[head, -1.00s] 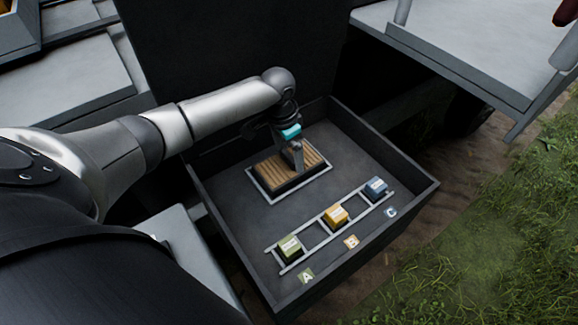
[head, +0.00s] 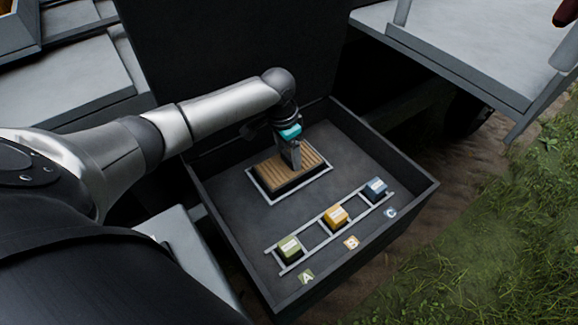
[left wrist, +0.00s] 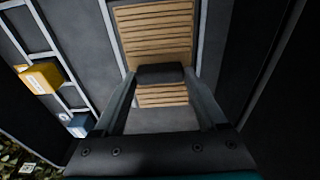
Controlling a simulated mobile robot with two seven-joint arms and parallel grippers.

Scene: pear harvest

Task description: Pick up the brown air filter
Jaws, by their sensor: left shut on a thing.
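The brown air filter (head: 308,158), a ribbed tan panel with dark sides, is at its white-outlined rectangle on the floor of the dark box. It also shows in the left wrist view (left wrist: 150,35). My left gripper (head: 293,160) points down over its middle. In the left wrist view, its two fingers are on either side of a dark block-like grip (left wrist: 162,74) on top of the filter, and are shut on it. The fingers partly hide the filter in the head view. I cannot tell clearly how far the filter is above the floor. My right gripper is not in view.
The dark open box (head: 418,198) has raised walls around the filter. A pale ladder-like rack (head: 318,246) holds green (head: 290,249), yellow (head: 336,217) and blue (head: 376,189) blocks, beside labels A, B and C. Bare floor lies between rack and filter.

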